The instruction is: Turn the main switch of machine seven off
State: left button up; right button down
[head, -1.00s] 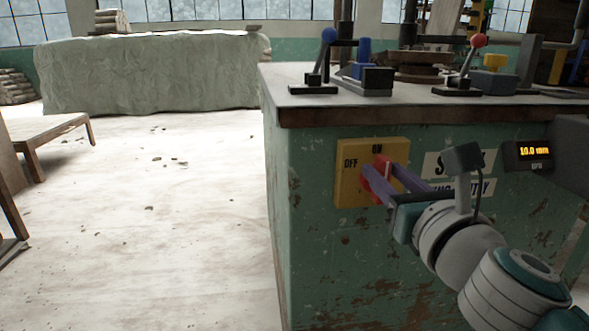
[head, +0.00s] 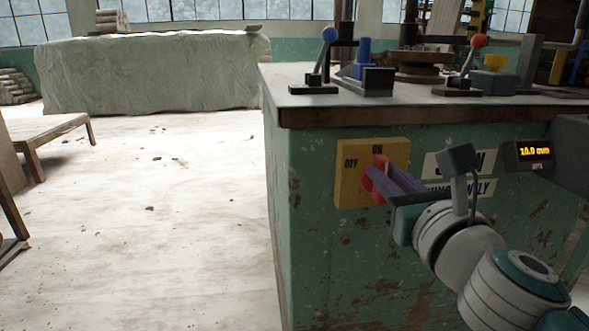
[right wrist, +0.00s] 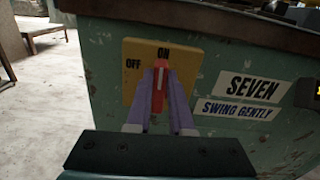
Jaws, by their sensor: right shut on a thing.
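The main switch is a red knob (head: 379,166) on a yellow plate (head: 349,188), fixed to the side of a green machine (head: 330,255). The plate reads OFF at the left and ON at the top. In the right wrist view the knob (right wrist: 160,79) stands upright, its white line pointing at ON. My right gripper (right wrist: 160,88) has its purple fingers shut on the knob, one on each side. A label (right wrist: 250,88) on the machine reads SEVEN. My left gripper is not in view.
Above the switch, the machine top carries a blue-knobbed lever (head: 328,36) and a red-knobbed lever (head: 478,42). A lit display (head: 534,152) hangs at the right. The floor (head: 170,220) left of the machine is mostly open, with small scraps.

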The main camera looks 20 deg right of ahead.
jog(key=n, duration=0.4)
jog(key=a+f+n+p, duration=0.1)
jog(key=n, duration=0.3)
jog(key=a+n, duration=0.1)
jog(key=n, duration=0.3)
jog(key=shift+w+f+n, duration=0.15)
jog(key=shift+w+n, duration=0.1)
jog(key=shift+n, duration=0.15)
jog(key=shift+f+n+p, duration=0.2)
jog(key=shift+n+p, duration=0.15)
jog(key=shift+n, duration=0.75)
jog(key=shift+f+n+p, duration=0.2)
jog(key=shift+n+p, duration=0.1)
jog(key=shift+n, duration=0.8)
jog(key=c, duration=0.8)
grip_release()
